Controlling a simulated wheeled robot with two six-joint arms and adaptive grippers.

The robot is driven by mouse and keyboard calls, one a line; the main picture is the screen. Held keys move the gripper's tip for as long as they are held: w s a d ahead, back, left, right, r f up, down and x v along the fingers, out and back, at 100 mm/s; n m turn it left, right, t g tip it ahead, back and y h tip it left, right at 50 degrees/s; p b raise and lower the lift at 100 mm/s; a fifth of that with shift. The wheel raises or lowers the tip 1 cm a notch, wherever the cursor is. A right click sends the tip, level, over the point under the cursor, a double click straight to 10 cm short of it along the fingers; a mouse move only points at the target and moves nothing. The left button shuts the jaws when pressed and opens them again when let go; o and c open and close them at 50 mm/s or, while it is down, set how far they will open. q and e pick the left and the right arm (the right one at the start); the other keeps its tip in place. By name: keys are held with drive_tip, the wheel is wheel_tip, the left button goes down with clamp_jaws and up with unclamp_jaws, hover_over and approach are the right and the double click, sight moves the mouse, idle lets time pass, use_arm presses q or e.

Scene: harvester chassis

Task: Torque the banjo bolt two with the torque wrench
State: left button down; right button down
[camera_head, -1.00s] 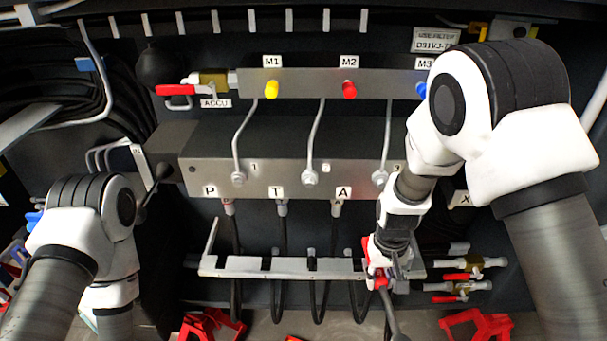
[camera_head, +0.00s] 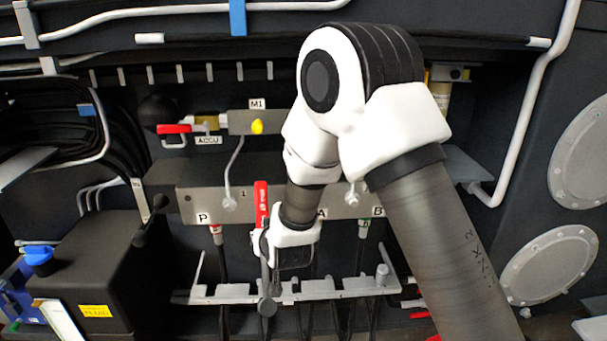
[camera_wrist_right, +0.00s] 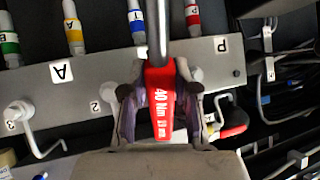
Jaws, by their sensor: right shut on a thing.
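My right gripper (camera_head: 264,240) is shut on the torque wrench, in front of the lower part of the manifold block (camera_head: 205,200). The wrench's red handle (camera_head: 261,205) points up, and its dark shaft and round end hang below the gripper. In the right wrist view the red handle (camera_wrist_right: 163,105) reads 40 Nm 19 mm and sits between the fingers. Banjo bolt two (camera_wrist_right: 108,92) shows there, left of the handle, beside its "2" label; my right arm hides it in the head view. Bolt one (camera_head: 230,204) and bolt three (camera_head: 352,199) are visible. My left gripper is out of view.
A pale rack (camera_head: 340,290) runs below the block, with hoses behind it. A bent pipe (camera_head: 234,165) rises from bolt one. A red-handled valve (camera_head: 175,129) is at upper left. A black tank (camera_head: 95,265) stands at lower left.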

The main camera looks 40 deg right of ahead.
drive_tip(key=s+d+r+m+t+h, duration=0.1)
drive_tip(key=s+d+r+t+h, duration=0.1)
drive_tip(key=r, duration=0.6)
drive_tip(key=s+d+r+m+t+h, duration=0.2)
drive_tip(key=d+r+h, duration=0.3)
drive_tip(key=r, duration=0.3)
drive_tip(key=shift+s+d+r+m+t, duration=0.15)
drive_tip(key=shift+s+d+m+t, duration=0.15)
drive_tip(key=shift+s+d+t, duration=0.25)
drive_tip(key=shift+w, duration=0.15)
drive_tip(key=x, duration=0.4)
drive_tip(key=shift+w+d, duration=0.2)
